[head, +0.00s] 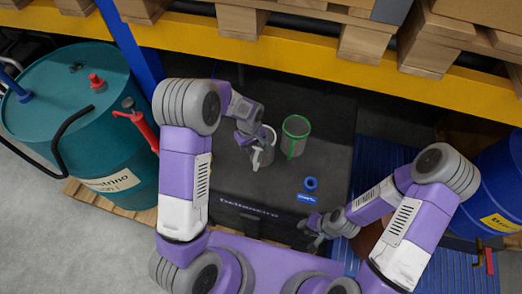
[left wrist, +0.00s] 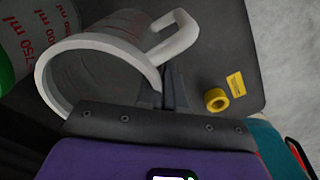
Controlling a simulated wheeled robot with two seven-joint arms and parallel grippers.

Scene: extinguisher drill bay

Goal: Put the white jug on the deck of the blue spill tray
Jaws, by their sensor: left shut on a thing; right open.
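The white jug (head: 262,157) is over the dark case top in the head view; I cannot tell whether it touches it. My left gripper (head: 250,137) is shut on it. In the left wrist view the white jug (left wrist: 105,60), with red markings and a loop handle, has its rim and handle side at my left fingers (left wrist: 165,92). The blue spill tray (head: 376,157) has a ribbed deck, lies right of the case, and is partly hidden by my right arm. My right gripper (head: 322,230) is open and empty near the tray's left edge.
A green-rimmed clear jug (head: 296,137) stands close right of the white jug. A teal drum (head: 85,120) and blue drum (head: 500,180) flank the area; yellow rack beams (head: 270,48) cross behind.

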